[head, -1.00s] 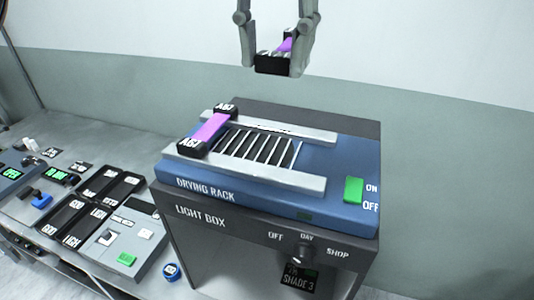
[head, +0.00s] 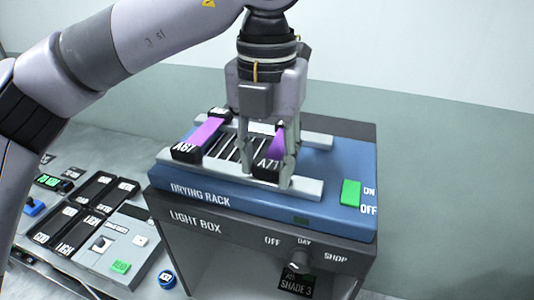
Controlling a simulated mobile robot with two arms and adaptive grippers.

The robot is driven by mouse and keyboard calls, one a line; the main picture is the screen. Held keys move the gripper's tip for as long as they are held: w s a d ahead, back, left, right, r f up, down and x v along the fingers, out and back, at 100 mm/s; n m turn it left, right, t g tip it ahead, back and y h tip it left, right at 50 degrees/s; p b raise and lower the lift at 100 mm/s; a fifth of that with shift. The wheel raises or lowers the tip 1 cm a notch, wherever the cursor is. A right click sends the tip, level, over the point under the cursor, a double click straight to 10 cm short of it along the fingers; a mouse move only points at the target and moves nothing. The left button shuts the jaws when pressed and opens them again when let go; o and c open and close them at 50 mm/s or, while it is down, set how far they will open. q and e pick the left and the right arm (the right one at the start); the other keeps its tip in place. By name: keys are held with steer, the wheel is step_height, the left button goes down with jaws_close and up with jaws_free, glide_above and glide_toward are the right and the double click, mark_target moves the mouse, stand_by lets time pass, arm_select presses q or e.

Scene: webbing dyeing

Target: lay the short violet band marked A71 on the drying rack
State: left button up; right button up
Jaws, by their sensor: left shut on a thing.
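The short violet band marked A71 (head: 276,146) has black end blocks, the near one labelled A71. My left gripper (head: 266,168) is shut on it from above, at the right part of the drying rack (head: 330,170). The band spans from the rack's near pale rail toward the far rail. I cannot tell whether its end blocks touch the rails. My right gripper does not show.
The blue rack sits on the dark light box (head: 200,222), which has a knob (head: 299,259). A green switch (head: 350,192) is at the rack's right. Black trays (head: 84,213) and a grey control box (head: 122,238) stand at left.

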arm_select(q)
steer(key=o, duration=0.7)
steer(key=shift+s, duration=0.1)
steer(key=o, duration=0.5)
steer(key=shift+r, duration=0.1)
steer(key=shift+r, duration=0.2)
step_height(320, 180, up, 12)
steer(key=shift+f, duration=0.2)
steer(key=shift+f, duration=0.1)
